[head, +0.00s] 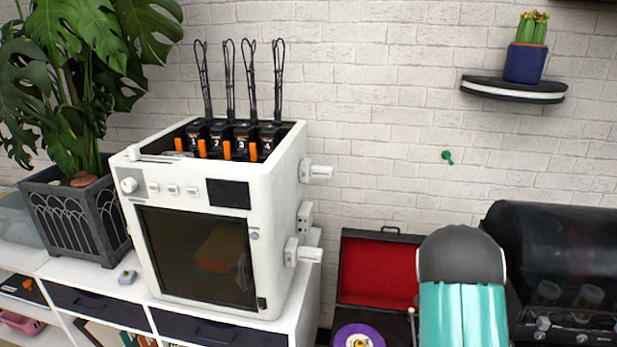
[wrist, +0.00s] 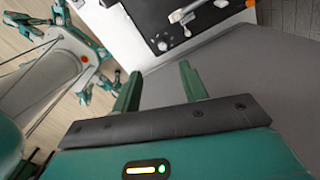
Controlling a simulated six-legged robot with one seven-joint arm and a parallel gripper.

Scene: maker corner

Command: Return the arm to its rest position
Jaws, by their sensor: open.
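My gripper (wrist: 160,92) shows in the wrist view, with its two green fingers spread apart and nothing between them. A plain grey surface lies beyond the fingertips. In the head view, part of my arm, a teal link with a dark grey rounded cap, rises at the lower right in front of a red-lined case. My gripper itself does not show in the head view.
A white 3D printer (head: 205,215) stands on a white cabinet (head: 305,300) at left, beside a potted plant (head: 75,215). An open record player case (head: 375,270) and a black machine (head: 550,250) flank my arm. A wall shelf (head: 513,90) holds a cactus (head: 526,60).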

